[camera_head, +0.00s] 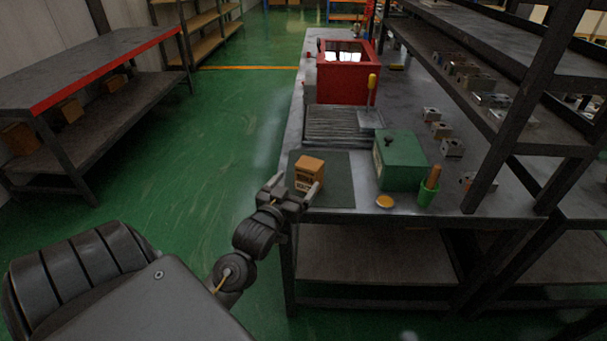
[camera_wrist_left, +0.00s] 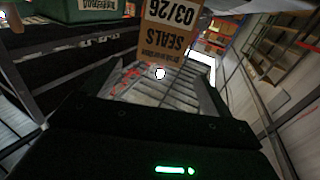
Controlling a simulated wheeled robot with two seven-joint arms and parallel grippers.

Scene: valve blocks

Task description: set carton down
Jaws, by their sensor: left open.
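The carton (camera_head: 308,171) is a small orange-brown box with dark print on its side. It appears to stand upright on the dark green mat (camera_head: 338,182) near the bench's left front corner. In the left wrist view the carton (camera_wrist_left: 171,32) shows upside down at the top, with "SEALS" and "03/26" on it. My left gripper (camera_head: 297,187) is open at the carton's near side, its fingers spread to either side. I cannot tell whether a finger touches it. My right gripper is not in view.
A green box (camera_head: 402,160) stands right of the mat, with a yellow-orange dish (camera_head: 384,201) and a green cup (camera_head: 427,193) near it. Behind are a ribbed grey tray (camera_head: 342,124) and a red bin (camera_head: 343,85). Metal blocks (camera_head: 452,148) line the right side.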

